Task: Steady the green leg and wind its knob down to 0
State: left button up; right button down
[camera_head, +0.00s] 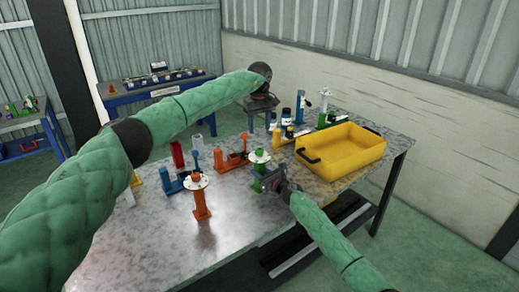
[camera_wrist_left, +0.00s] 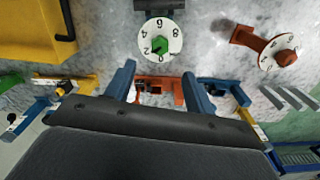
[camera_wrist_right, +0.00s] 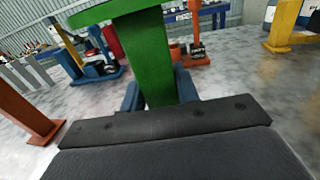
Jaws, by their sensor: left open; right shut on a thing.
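The green leg (camera_head: 258,172) stands upright on the table, with a white numbered dial and green knob (camera_head: 259,156) on top. In the right wrist view its green post (camera_wrist_right: 146,55) stands between the blue fingers of my right gripper (camera_wrist_right: 158,92), which is shut on it. My right gripper (camera_head: 272,182) reaches it from the lower right. My left gripper (camera_head: 263,103) is higher and farther back, open and empty. In the left wrist view the dial (camera_wrist_left: 161,31) and green knob (camera_wrist_left: 160,46) lie ahead of the open fingers (camera_wrist_left: 162,90), apart from them.
An orange leg (camera_head: 201,203) with its own dial stands at the left front. A yellow bin (camera_head: 342,156) stands close on the right. Several blue, red and orange parts stand behind the green leg. The table front (camera_head: 165,245) is clear.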

aim_at(259, 149)
pick_arm(q)
notch_tip(259, 149, down, 10)
jog(key=shift+f, duration=0.2)
dwell(0.3)
jog(key=c, duration=1)
jog(key=shift+n, duration=0.4)
jog(key=n, duration=1.1)
jog(key=shift+r, duration=0.1)
pick_arm(e)
jog(key=shift+f, duration=0.1)
pick_arm(q)
jog(key=shift+w, duration=0.1)
